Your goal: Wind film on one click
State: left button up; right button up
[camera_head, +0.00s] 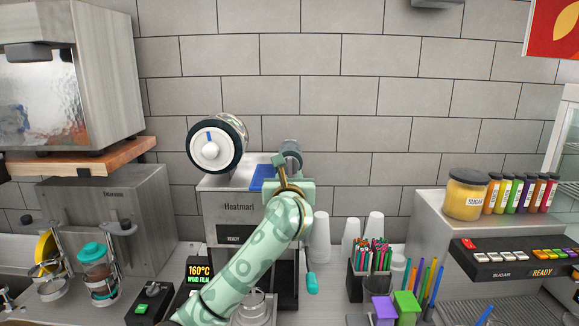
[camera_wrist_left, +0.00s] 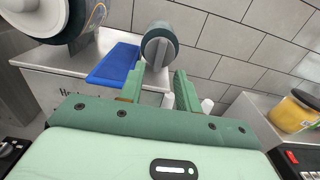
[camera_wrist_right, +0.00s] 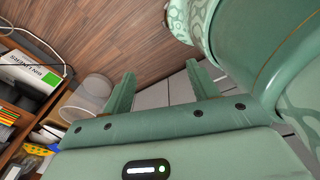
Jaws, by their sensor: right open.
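The cup sealer (camera_head: 232,209), labelled "Heatmarl", stands on the counter against the wall. The film roll (camera_head: 215,145) sits at its top left, with a white hub and blue mark. A grey ridged knob (camera_head: 292,155) sits at its top right, and it also shows in the left wrist view (camera_wrist_left: 158,46). My left gripper (camera_head: 285,168) is at this knob. In the left wrist view its fingers (camera_wrist_left: 158,88) are apart, the knob just beyond the gap. A sign (camera_head: 200,273) reads "160°C" and "WIND FILM", partly cut off. My right gripper (camera_wrist_right: 163,88) is open and empty.
A blue plate (camera_head: 262,178) lies on the sealer top. White cups (camera_head: 321,237) and a straw holder (camera_head: 369,276) stand to its right. A teal-tipped lever (camera_head: 311,284) hangs at the sealer's right side. The right wrist view shows floor, shelves and a bin (camera_wrist_right: 90,94).

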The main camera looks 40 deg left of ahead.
aim_at(290, 167)
pick_arm(q)
jog(key=x, duration=0.6)
jog(key=shift+p, duration=0.4)
grip_shut()
